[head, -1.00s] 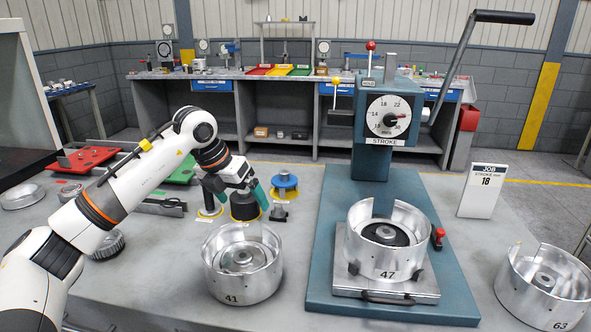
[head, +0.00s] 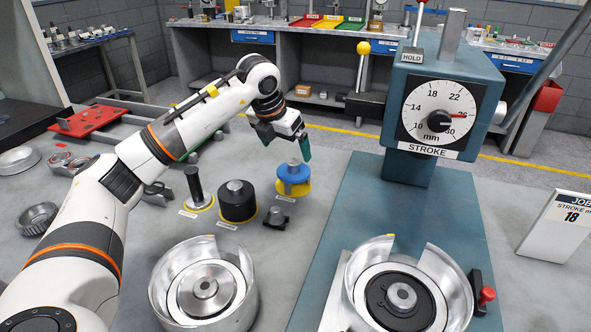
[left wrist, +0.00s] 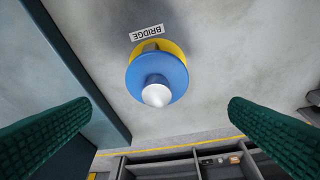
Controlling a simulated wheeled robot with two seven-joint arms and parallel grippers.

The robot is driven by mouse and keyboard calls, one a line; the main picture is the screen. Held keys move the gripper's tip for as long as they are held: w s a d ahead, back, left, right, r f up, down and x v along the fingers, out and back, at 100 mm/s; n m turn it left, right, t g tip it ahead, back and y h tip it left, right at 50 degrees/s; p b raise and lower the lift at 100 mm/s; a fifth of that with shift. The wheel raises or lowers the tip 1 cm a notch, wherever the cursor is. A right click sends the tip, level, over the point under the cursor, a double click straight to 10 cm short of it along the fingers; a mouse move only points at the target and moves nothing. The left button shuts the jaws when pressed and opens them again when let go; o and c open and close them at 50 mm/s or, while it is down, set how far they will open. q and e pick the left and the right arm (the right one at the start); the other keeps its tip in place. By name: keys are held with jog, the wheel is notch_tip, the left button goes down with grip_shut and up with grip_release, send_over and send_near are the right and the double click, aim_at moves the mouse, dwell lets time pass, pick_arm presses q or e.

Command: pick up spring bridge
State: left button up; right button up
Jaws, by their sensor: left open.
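The spring bridge (head: 294,173) is a blue flanged piece with a pale metal knob on top. It stands upright on a yellow ring on the bench. In the left wrist view the spring bridge (left wrist: 157,78) sits beside a "BRIDGE" label (left wrist: 147,32). My left gripper (head: 284,141) is open and empty, above the bridge and slightly beyond it. In the left wrist view its green fingers stand wide apart on either side of the bridge, not touching it. My right gripper is not in view.
A black cylinder (head: 238,203) and a dark post (head: 196,188) stand left of the bridge. A small dark block (head: 277,217) sits in front of it. The blue press base (head: 370,205) rises on the right. Metal drums (head: 165,287) stand in front.

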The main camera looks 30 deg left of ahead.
aim_at(293, 161)
pick_arm(q)
jog(key=x, duration=0.7)
jog(key=shift+w+d+f+p, duration=0.2)
jog(key=shift+w+p, duration=0.05)
jog(key=shift+p, duration=0.05)
jog(key=shift+c, duration=0.6)
jog(key=shift+r, duration=0.1)
jog(key=c, duration=1.1)
